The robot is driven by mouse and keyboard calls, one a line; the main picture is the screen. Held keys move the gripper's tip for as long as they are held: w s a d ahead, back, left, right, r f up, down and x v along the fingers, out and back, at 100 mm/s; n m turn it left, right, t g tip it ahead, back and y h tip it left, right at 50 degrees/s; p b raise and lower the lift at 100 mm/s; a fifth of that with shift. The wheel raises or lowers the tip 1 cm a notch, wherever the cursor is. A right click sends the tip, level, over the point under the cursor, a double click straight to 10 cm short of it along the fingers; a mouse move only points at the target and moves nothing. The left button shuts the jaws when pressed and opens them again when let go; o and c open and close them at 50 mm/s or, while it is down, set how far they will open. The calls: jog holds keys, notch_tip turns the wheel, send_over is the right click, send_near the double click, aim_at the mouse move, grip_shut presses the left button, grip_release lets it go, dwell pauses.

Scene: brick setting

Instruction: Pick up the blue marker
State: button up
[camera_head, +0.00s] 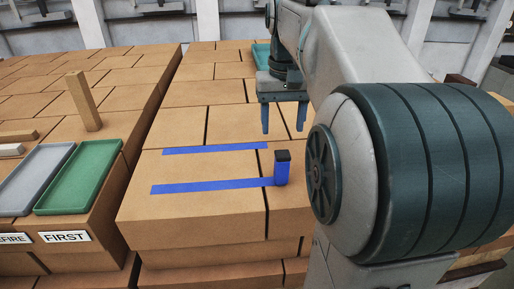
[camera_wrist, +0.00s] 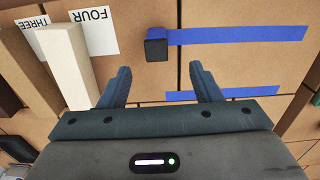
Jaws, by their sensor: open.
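The blue marker (camera_head: 282,170) stands upright with a black top on the brick surface, at the right end of a blue tape strip. In the wrist view its black top (camera_wrist: 156,49) shows above and between the fingers, with a little blue at its upper edge. My gripper (camera_head: 284,118) is open and empty, with its two blue fingers pointing down behind the marker in the head view. In the wrist view the gripper (camera_wrist: 160,85) has its fingers apart, and nothing is between them.
Two blue tape strips (camera_head: 215,148) lie flat on the bricks. A green tray (camera_head: 82,176) and a grey tray (camera_head: 36,178) lie at the left, near a label reading FIRST. A wooden post (camera_head: 84,101) stands behind them. In the wrist view a pale block (camera_wrist: 69,66) stands near the left finger.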

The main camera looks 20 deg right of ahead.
aim_at(284, 153)
jog(key=f, duration=0.4)
jog(key=d+f, duration=0.1)
jog(key=f, duration=0.2)
jog(key=shift+w+f, duration=0.1)
jog(key=shift+w, duration=0.15)
jog(key=shift+a+f, duration=0.1)
jog(key=shift+f, duration=2.5)
jog(key=c, duration=1.1)
